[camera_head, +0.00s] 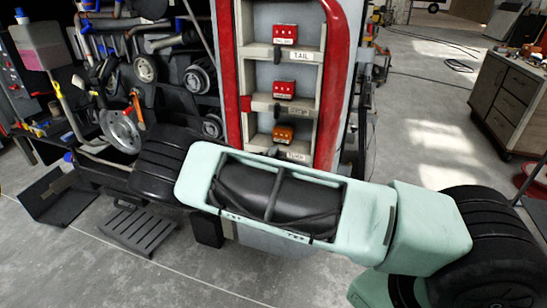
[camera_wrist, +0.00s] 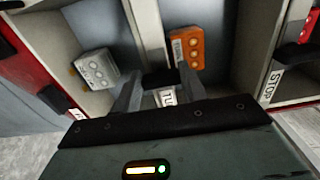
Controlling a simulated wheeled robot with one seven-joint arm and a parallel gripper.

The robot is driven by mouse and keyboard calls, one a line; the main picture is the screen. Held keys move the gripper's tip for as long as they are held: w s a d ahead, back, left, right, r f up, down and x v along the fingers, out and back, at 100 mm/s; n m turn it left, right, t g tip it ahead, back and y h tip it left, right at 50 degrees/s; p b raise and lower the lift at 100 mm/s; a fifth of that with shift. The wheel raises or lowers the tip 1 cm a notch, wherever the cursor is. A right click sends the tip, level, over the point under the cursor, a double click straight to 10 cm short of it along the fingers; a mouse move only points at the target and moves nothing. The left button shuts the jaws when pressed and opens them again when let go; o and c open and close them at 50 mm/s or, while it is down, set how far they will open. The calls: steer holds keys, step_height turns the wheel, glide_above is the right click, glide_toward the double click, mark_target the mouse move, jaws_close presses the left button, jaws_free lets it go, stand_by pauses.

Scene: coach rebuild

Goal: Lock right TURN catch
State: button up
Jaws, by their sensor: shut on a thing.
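The orange TURN lamp (camera_head: 283,133) sits in the lowest bay of the red-framed panel in the head view. It also shows in the wrist view (camera_wrist: 186,48), just beyond my gripper. My gripper (camera_wrist: 160,79) has its fingers closed on a small dark piece (camera_wrist: 160,78), which looks like the TURN catch, in front of the divider. The TURN label (camera_wrist: 168,98) shows partly between the fingers. Whether the catch is turned cannot be told. In the head view my arm hides the gripper.
A grey lamp (camera_wrist: 96,68) sits in the bay left of the divider in the wrist view. The STOP label (camera_wrist: 271,85) is on the right. Red lamps for TAIL (camera_head: 285,34) and STOP (camera_head: 284,90) sit above.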

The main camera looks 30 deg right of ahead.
stand_by(0.4)
steer(key=o, duration=1)
steer(key=b+v, duration=0.4)
steer(key=v, duration=1.3)
steer(key=shift+s+a, duration=0.2)
